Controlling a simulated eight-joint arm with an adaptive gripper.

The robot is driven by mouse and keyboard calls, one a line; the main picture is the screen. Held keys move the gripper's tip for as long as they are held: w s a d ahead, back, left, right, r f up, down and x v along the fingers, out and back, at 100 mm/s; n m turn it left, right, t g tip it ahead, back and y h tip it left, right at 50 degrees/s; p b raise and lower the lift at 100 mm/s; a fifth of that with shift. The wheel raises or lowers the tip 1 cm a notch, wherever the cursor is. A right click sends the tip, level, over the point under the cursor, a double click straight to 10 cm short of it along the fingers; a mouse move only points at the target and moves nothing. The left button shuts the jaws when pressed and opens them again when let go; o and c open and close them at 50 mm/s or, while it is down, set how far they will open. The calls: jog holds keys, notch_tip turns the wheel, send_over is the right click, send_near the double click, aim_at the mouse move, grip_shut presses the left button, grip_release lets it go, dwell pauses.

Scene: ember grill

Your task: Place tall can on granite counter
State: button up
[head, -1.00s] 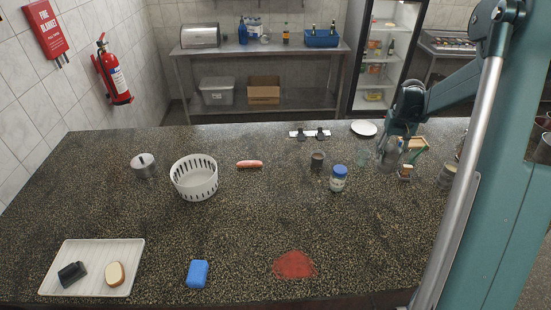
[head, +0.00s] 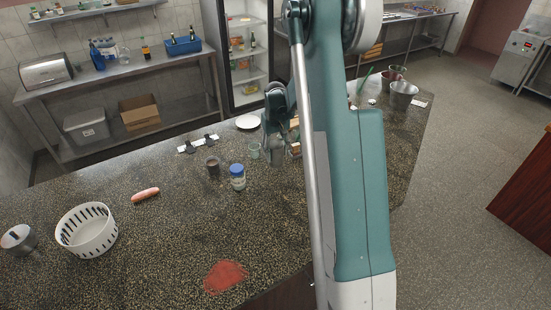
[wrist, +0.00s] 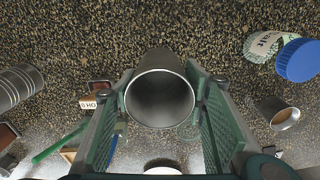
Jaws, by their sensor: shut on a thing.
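The tall can (wrist: 160,98) is a plain grey metal cylinder with an open, empty top facing the wrist camera. My gripper (wrist: 162,110) is shut on it, with a green pad on each side. In the head view my gripper (head: 275,140) is over the far part of the granite counter (head: 165,235), right of the blue-lidded jar. The can is hard to make out there behind my fingers. I cannot tell whether its base touches the counter.
Close by are the blue-lidded jar (head: 237,178), a dark cup (head: 213,168), a clear glass (head: 254,151) and a white plate (head: 248,122). A ribbed can (wrist: 20,85) stands left in the wrist view. The counter's near middle is clear around a red powder patch (head: 226,276).

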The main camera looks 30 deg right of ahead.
aim_at(276, 158)
jog(key=shift+f, duration=0.15)
jog(key=shift+f, duration=1.8)
jog(key=shift+f, duration=0.15)
jog(key=o, duration=0.9)
jog(key=shift+r, duration=0.2)
jog(key=shift+r+b, duration=0.35)
jog(key=shift+r, duration=5.6)
jog(key=shift+a, duration=0.1)
